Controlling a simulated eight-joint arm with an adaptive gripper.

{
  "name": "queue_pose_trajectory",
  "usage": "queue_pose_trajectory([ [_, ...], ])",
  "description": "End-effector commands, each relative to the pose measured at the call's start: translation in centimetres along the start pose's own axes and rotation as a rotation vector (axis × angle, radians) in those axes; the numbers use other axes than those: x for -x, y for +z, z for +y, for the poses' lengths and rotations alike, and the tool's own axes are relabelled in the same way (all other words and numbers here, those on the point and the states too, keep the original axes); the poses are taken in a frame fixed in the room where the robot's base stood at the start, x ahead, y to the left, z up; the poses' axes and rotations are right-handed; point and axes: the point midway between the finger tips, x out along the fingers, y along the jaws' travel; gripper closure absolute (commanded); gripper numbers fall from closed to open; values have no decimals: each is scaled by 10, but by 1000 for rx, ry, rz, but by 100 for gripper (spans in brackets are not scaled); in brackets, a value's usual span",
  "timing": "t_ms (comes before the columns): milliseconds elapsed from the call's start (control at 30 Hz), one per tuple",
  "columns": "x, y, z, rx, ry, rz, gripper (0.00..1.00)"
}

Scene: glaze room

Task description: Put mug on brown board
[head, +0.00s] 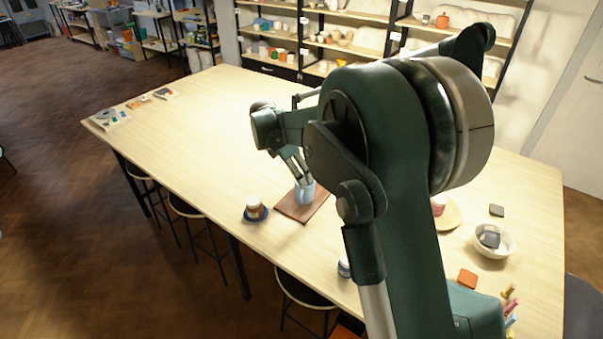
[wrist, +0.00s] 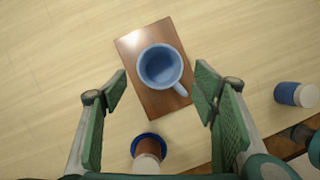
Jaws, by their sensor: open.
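The blue mug (head: 305,194) stands upright on the brown board (head: 288,209) near the table's front edge. In the wrist view the mug (wrist: 160,66) is seen from above, over the middle of the board (wrist: 132,46), with its handle pointing to the lower right. My gripper (wrist: 162,88) is open, with one finger on each side of the mug's near part and gaps between fingers and mug. In the head view my gripper (head: 298,168) is just above the mug, and nothing is held. My arm hides part of the table to the right.
A brown-and-white cup (head: 254,204) on a blue saucer (head: 263,216) stands left of the board. A blue-and-white jar (wrist: 289,93) stands to its right. A white bowl (head: 493,251), a round wooden plate (head: 453,215) and an orange block (head: 467,278) lie farther right. The table's left middle is clear.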

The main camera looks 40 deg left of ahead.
Motion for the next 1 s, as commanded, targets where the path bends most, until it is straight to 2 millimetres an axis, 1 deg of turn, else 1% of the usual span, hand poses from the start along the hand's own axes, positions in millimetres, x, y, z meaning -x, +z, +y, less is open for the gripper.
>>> queue_pose_trajectory([
  [400, 0, 0, 0, -1, 0, 0, 41],
  [567, 3, 9, -6, -24, 1, 2, 41],
  [667, 8, 20, -16, -57, 4, 5, 41],
  [767, 14, 39, -31, -110, 9, 11, 41],
  [867, 22, 60, -51, -180, 14, 18, 41],
  [1000, 34, 92, -84, -290, 24, 28, 41],
])
